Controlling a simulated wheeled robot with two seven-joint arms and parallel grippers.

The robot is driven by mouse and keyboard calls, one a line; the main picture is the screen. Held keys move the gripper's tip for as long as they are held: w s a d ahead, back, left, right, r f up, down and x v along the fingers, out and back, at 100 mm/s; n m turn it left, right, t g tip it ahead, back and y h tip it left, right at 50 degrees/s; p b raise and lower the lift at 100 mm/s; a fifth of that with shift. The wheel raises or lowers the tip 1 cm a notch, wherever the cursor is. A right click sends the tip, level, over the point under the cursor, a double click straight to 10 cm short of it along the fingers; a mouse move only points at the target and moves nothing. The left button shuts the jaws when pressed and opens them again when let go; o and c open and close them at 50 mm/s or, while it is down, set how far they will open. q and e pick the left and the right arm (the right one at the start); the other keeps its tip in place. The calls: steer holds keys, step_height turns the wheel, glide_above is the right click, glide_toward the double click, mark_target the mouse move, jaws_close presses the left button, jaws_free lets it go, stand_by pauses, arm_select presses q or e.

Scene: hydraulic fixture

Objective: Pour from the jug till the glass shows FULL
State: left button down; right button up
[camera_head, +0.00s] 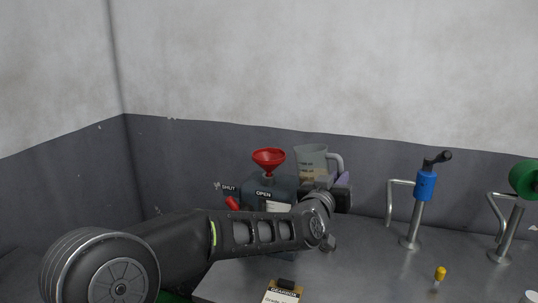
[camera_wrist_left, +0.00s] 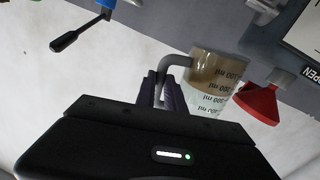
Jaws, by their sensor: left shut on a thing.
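The clear jug (camera_head: 311,157) with printed ml marks and brownish liquid in its lower part stands about upright, just right of the red funnel (camera_head: 268,160). My left gripper (camera_head: 343,181) is shut on the jug's grey handle, as the left wrist view also shows with its purple fingers (camera_wrist_left: 164,90) and the jug (camera_wrist_left: 213,82). The funnel sits on a dark tank (camera_head: 258,187) and also shows in the left wrist view (camera_wrist_left: 258,103). I cannot make out the glass or its FULL mark; my arm covers the tank's lower part. My right gripper is out of view.
A red lever (camera_head: 232,203) is left of the tank, near SHUT and OPEN labels. A blue-bodied valve post (camera_head: 426,186), a green wheel (camera_head: 524,178) and a yellow knob (camera_head: 440,273) stand on the metal bench (camera_head: 375,270) at right. A clipboard (camera_head: 284,292) lies in front.

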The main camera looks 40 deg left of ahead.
arm_select(q)
steer(key=shift+d+f+m+b, duration=0.2)
steer(key=shift+f+m+b, duration=0.15)
steer(key=shift+f+m, duration=0.2)
steer(key=shift+d+f+m+b, duration=0.2)
steer(key=shift+f+m+b, duration=0.1)
steer(key=shift+f+m, duration=0.2)
